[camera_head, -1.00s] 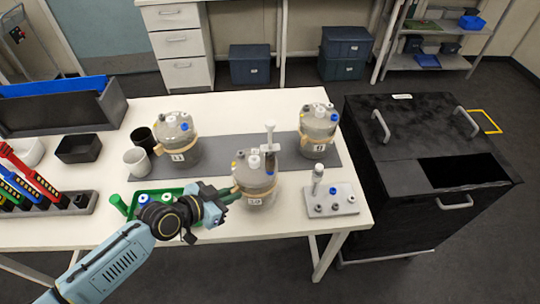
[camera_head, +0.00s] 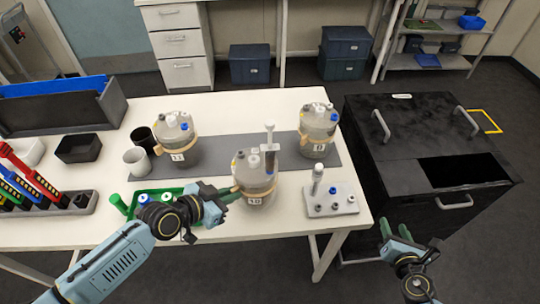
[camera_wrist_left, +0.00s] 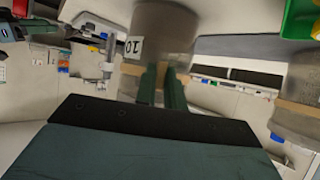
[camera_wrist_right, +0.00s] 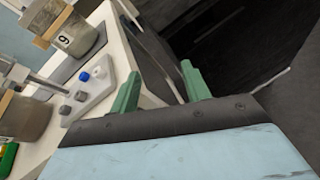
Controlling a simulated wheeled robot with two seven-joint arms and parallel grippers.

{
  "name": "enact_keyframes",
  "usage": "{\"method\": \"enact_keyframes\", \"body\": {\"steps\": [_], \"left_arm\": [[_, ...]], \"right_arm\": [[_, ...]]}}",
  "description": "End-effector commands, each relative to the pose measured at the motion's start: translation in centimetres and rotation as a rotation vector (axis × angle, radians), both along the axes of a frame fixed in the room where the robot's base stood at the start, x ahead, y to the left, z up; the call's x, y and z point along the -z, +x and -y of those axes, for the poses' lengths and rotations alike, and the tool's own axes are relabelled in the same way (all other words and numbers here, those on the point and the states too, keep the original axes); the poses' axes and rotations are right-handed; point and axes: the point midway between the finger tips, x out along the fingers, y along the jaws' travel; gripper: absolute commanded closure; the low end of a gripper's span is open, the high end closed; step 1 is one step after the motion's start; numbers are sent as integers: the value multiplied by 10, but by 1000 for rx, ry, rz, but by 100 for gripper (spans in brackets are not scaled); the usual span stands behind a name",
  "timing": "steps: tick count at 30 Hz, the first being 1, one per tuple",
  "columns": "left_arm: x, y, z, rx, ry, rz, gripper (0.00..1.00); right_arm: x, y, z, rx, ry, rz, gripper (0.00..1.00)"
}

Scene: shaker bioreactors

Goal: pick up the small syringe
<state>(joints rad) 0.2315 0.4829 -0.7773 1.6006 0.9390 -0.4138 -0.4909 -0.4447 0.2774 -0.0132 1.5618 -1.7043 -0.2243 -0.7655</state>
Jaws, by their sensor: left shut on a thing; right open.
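A small syringe (camera_head: 316,180) stands upright in a white holder block (camera_head: 345,200) at the table's front right. Another syringe (camera_head: 270,148) stands upright on top of the bioreactor labelled 10 (camera_head: 257,183). My right gripper (camera_head: 395,227) is open and empty, right of the table and in front of the black cabinet. In the right wrist view, its fingers (camera_wrist_right: 160,75) are apart with the holder block (camera_wrist_right: 105,72) to their left.
Two more bioreactors stand behind, left (camera_head: 177,140) and right (camera_head: 318,132), on a grey mat (camera_head: 225,152). A green tray (camera_head: 150,195) and white cup (camera_head: 137,161) are at left. The black cabinet (camera_head: 400,180) stands beside the table. Bare table lies around the holder block.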

Motion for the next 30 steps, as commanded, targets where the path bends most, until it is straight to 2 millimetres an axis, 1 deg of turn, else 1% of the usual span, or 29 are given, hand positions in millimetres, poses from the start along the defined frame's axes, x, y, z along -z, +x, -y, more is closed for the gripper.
{"method": "enact_keyframes", "body": {"steps": [1, 2, 3, 5, 6, 8, 9, 12, 13, 16, 18, 20, 23, 30], "left_arm": [[1, -1, 1, 2, 0, -1, 100], [1, -1, 1, 2, 0, -1, 100], [1, -1, 1, 2, 0, -1, 100], [1, -1, 1, 2, 0, -1, 100], [1, -1, 1, 2, 0, -1, 100], [1, -1, 0, 2, 0, -1, 100], [1, -1, 0, 2, 0, -1, 100], [1, -1, 0, 1, 0, -2, 100], [1, -1, 0, 2, 0, -1, 100], [1, -1, 0, 0, 0, -2, 100], [1, -1, 0, 0, 0, -2, 100], [1, -1, 0, 0, 1, -2, 100], [1, -1, 0, 1, 0, -1, 100], [1, -1, 0, 1, 0, -1, 100]], "right_arm": [[-20, 20, -20, -97, -34, 27, 53], [-30, 29, -32, -154, -51, 38, 53], [-43, 41, -49, -234, -69, 56, 53], [-64, 55, -80, -360, -87, 90, 53], [-79, 62, -100, -445, -98, 117, 53], [-101, 69, -132, -574, -114, 166, 53], [-117, 72, -151, -655, -125, 204, 53], [-151, 69, -192, -830, -156, 299, 53], [-159, 67, -202, -872, -163, 324, 53], [-180, 59, -225, -976, -185, 397, 53], [-190, 56, -234, -1018, -194, 430, 53], [-194, 56, -241, -1040, -200, 447, 53], [-197, 64, -252, -1050, -201, 459, 53], [-196, 92, -280, -1047, -201, 455, 53]]}}
